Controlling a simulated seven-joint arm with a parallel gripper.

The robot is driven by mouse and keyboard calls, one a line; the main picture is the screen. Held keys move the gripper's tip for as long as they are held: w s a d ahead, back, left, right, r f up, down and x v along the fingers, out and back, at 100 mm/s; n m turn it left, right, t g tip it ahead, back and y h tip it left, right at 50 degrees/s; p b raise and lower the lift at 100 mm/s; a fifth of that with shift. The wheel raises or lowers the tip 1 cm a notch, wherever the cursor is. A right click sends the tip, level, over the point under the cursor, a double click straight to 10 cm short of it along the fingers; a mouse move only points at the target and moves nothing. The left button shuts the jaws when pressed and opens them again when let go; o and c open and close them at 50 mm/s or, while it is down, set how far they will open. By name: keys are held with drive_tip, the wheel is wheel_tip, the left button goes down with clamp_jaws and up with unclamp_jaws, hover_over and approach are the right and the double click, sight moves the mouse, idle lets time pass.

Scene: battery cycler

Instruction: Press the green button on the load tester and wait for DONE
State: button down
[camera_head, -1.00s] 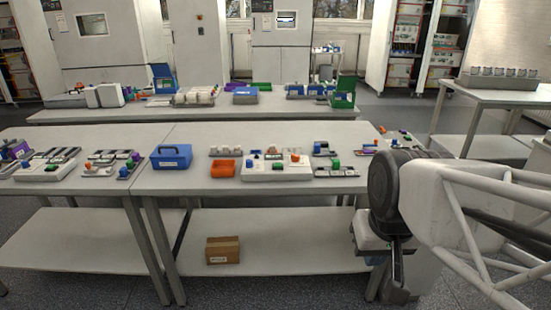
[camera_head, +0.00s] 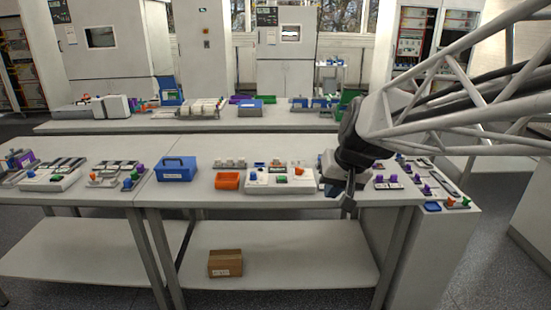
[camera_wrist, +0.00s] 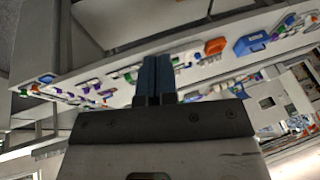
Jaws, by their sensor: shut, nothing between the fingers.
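I cannot tell from these small views which is the load tester, or read any DONE display. My gripper (camera_head: 348,206) hangs by the table's front edge, right of the first device and apart from it. In the wrist view its two blue-grey fingers (camera_wrist: 155,60) are together and empty.
An orange bin (camera_head: 227,181) and a blue box (camera_head: 176,169) stand left of the first device. Small modules with purple knobs (camera_head: 392,181) lie right of my gripper. A cardboard box (camera_head: 225,263) sits on the lower shelf. The table has bare room near its front edge.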

drive_tip(key=w+a+f+t+y, duration=0.1)
drive_tip(key=w+a, duration=0.2)
drive_tip(key=w, duration=0.9)
drive_tip(key=w+a+f+t+y, duration=0.1)
drive_tip(key=w+a, duration=0.1)
drive_tip(key=w, duration=1)
drive_tip(key=m+t, duration=0.1)
drive_tip(key=m, duration=0.1)
hover_over(283, 177)
wheel_tip(283, 177, down, 10)
drive_tip(key=shift+y, duration=0.3)
drive_tip(key=shift+f, duration=4.3)
drive_tip(key=shift+f, duration=0.2)
drive_tip(key=shift+f, duration=0.25)
